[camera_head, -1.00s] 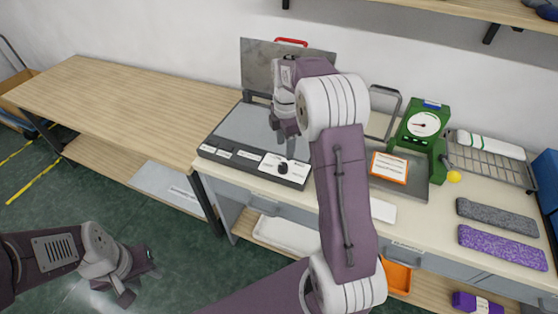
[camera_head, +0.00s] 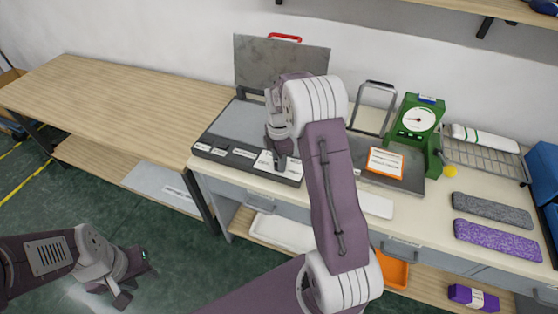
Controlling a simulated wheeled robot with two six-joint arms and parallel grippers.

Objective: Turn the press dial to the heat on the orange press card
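The press (camera_head: 235,125) is a flat grey plate in a dark base with a raised upright lid plate (camera_head: 255,65) and a red handle. Its front panel carries white labels, one at the right end (camera_head: 265,163). My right gripper (camera_head: 279,160) points down over the right end of that panel and hides the black dial. I cannot tell whether it touches the dial or how its fingers stand. The orange-edged press card (camera_head: 385,162) lies on a grey tray to the right; its text is too small to read. My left gripper (camera_head: 128,277) hangs low over the floor, empty, its fingers apart.
A bare wooden table (camera_head: 120,95) is at left. An orange bin (camera_head: 393,272) sits below the counter.

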